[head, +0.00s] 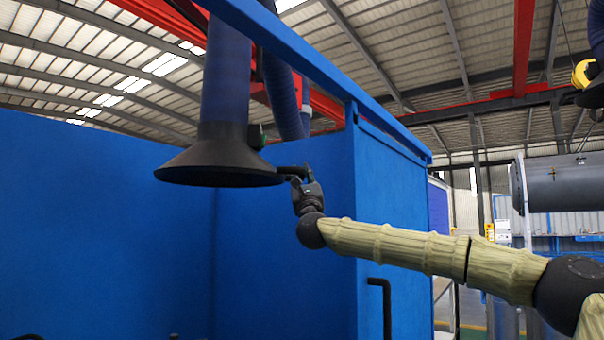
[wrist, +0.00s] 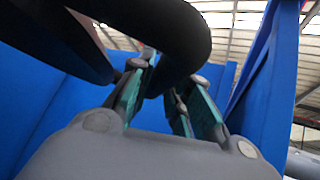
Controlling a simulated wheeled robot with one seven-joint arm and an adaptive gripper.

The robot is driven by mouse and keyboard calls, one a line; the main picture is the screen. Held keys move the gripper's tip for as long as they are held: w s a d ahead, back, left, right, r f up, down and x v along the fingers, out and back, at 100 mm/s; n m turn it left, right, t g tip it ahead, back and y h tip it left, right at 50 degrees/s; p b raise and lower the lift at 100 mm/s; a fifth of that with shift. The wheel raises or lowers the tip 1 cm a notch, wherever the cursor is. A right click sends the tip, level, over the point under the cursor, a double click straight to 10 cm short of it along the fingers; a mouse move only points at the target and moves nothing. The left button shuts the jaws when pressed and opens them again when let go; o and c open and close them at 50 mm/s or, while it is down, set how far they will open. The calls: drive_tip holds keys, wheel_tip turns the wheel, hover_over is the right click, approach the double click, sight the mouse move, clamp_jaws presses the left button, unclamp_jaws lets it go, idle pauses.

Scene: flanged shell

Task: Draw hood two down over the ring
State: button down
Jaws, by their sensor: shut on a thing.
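The hood (head: 220,160) is a wide dark cone on the lower end of a thick blue hose (head: 226,80), hanging in front of the blue panels in the head view. My gripper (head: 294,174) is at the hood's right rim, shut on a dark handle bar (head: 288,170) there. In the wrist view the dark bar (wrist: 165,30) curves between the greenish finger pads of my gripper (wrist: 160,95), and part of the dark hood (wrist: 60,40) shows at the upper left. I cannot make out the ring in either view. No label numbering the hood shows.
Blue booth panels (head: 100,230) stand behind and left of the hood, with a blue post and panel (head: 390,200) behind my arm. A blue beam (head: 300,50) crosses above. A black bar handle (head: 380,300) is on the panel below. Space directly beneath the hood looks clear.

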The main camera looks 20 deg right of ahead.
wheel_tip(320, 180, down, 25)
drive_tip(key=b, duration=1.6)
drive_tip(key=shift+f, duration=0.1)
drive_tip(key=c, duration=1.3)
unclamp_jaws()
drive_tip(key=v, duration=1.2)
